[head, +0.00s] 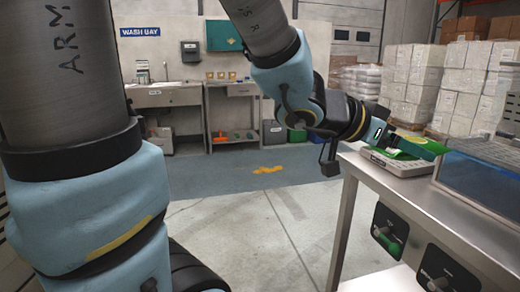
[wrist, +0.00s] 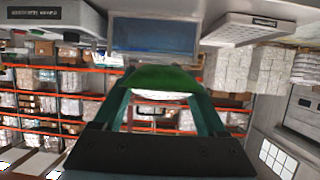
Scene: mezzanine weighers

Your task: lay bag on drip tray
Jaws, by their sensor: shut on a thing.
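My gripper (head: 421,147) is at the right in the head view, over the workbench, with its teal fingers shut on a green bag (head: 412,140). In the wrist view the green bag (wrist: 166,78) sits between the two fingers, with a pale patch on its near side. A flat grey tray (head: 402,166), which looks like the drip tray, lies on the bench just below the bag; it also shows in the wrist view (wrist: 236,29). The bag appears just above the tray; my fingers hide part of it, and I cannot tell whether they touch.
A blue clear-walled tub (head: 485,182) stands on the metal bench (head: 445,222), right of the tray. Dark control boxes (head: 390,231) hang under the bench's front edge. Wrapped pallets (head: 465,85) stand behind. The floor left of the bench is clear.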

